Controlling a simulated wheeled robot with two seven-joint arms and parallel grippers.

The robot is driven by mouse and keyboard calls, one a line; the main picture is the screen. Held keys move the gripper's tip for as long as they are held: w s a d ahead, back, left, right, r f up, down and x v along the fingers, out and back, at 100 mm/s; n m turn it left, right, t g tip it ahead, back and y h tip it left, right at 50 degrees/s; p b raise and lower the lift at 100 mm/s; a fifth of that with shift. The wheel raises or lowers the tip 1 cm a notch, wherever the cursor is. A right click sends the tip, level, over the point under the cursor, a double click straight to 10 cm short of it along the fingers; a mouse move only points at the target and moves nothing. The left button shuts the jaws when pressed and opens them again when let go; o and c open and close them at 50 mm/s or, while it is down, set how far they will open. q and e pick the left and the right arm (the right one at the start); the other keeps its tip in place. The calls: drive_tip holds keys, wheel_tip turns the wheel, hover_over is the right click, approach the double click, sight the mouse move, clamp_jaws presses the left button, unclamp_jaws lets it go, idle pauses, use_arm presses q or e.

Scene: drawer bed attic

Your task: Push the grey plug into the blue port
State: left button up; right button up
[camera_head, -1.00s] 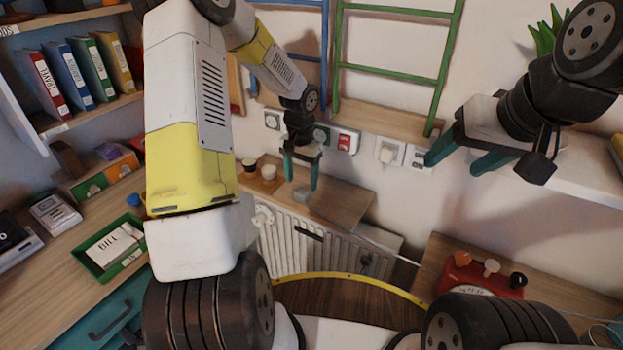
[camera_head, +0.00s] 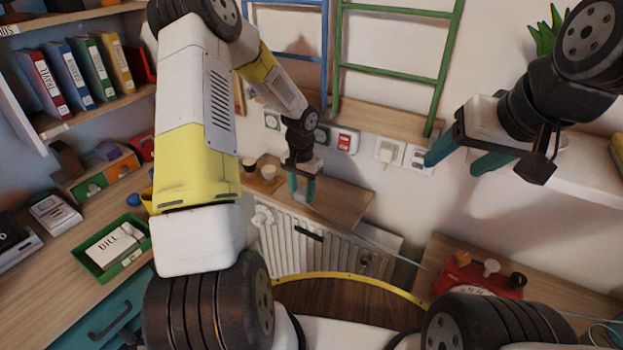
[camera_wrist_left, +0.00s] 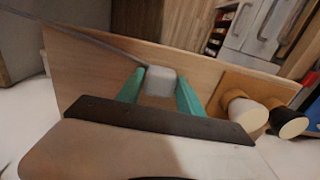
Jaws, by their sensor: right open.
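The grey plug (camera_wrist_left: 161,81) is between the two teal fingers of my left gripper (camera_wrist_left: 161,75) in the left wrist view, at the small wooden shelf top. In the head view my left gripper (camera_head: 302,198) points down there, and its fingers mostly hide the plug. The fingers are close to the plug's sides; I cannot tell whether they grip it. A thin grey cable (camera_head: 380,246) runs from it to the right. My right gripper (camera_head: 452,165) is open and empty near the wall sockets. I cannot make out a blue port among the wall fittings.
The wall strip holds a red switch (camera_head: 346,141), a socket with a white plug (camera_head: 388,151) and another outlet (camera_head: 417,157). Two cups stand left of my left gripper on the shelf top (camera_head: 345,205). A radiator (camera_head: 330,248) is below. A red box (camera_head: 478,277) stands at right.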

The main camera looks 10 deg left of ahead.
sight(302, 191)
use_arm(q)
drive_tip(key=c, duration=0.8)
drive_tip(key=shift+r, duration=0.15)
drive_tip(key=shift+r, duration=0.6)
wheel_tip(302, 191, up, 2)
drive_tip(key=shift+r, duration=0.2)
drive_tip(key=s+d, duration=0.3)
drive_tip(key=s, duration=0.4)
drive_tip(key=s+d+r, duration=0.1)
drive_tip(key=s+d, duration=0.2)
drive_tip(key=s, duration=0.4)
drive_tip(key=shift+s+d, duration=0.15)
drive_tip(key=shift+s, duration=0.2)
